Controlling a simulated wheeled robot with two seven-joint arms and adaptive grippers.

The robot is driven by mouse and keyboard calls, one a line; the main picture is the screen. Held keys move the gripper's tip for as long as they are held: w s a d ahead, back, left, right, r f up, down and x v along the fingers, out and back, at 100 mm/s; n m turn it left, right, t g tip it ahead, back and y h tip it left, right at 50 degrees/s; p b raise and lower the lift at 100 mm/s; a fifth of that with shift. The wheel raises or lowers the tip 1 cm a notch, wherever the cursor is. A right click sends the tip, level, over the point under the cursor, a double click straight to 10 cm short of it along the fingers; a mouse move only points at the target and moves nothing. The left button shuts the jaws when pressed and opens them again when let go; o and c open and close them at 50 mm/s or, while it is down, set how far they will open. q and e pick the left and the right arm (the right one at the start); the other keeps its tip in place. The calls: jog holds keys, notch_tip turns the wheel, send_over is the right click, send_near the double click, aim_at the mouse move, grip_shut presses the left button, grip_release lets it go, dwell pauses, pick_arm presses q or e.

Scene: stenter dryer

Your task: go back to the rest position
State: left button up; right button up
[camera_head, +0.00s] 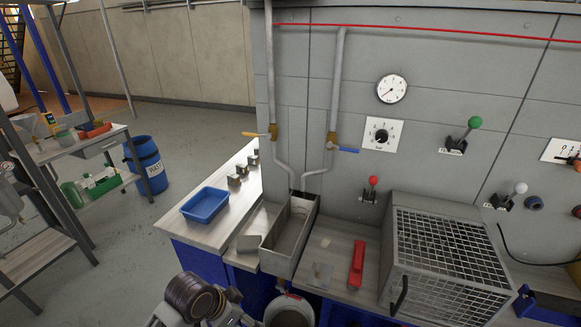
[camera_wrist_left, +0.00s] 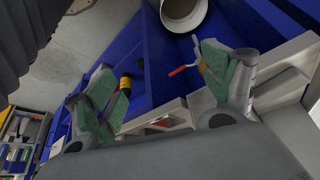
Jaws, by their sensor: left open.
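My left gripper (camera_wrist_left: 160,88) fills the middle of the left wrist view. Its two green-padded fingers are spread apart with nothing between them. In the head view, part of my left arm (camera_head: 200,300) shows at the bottom edge, in front of the blue-fronted bench and below the metal trough (camera_head: 289,236); its fingers cannot be made out there. My right gripper is in neither view.
A blue tray (camera_head: 205,205) sits on the bench at left. A red object (camera_head: 357,264) and a wire-mesh cage (camera_head: 447,256) are right of the trough. A bucket (camera_head: 289,312) stands below. Valves and levers line the wall. Floor is free at left, near a blue barrel (camera_head: 146,165).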

pick_arm(q)
jog(key=shift+s+a+f+n+y, duration=0.9)
jog(key=shift+s+a+n+y, duration=0.9)
jog(key=shift+s+a+n, duration=2.45)
notch_tip(320, 180, down, 32)
jog(key=s+a+m+g, duration=0.1)
jog(key=s, duration=0.1)
jog(key=s+a+f, duration=0.2)
jog(key=s+f, duration=0.8)
jog(key=s, duration=0.1)
jog(key=s+a+f+g, duration=0.1)
jog(key=s+a+f, duration=0.1)
jog(key=s+f, duration=0.9)
jog(key=shift+s+a, duration=0.15)
jog(key=shift+s, duration=0.35)
jog(key=shift+m, duration=0.25)
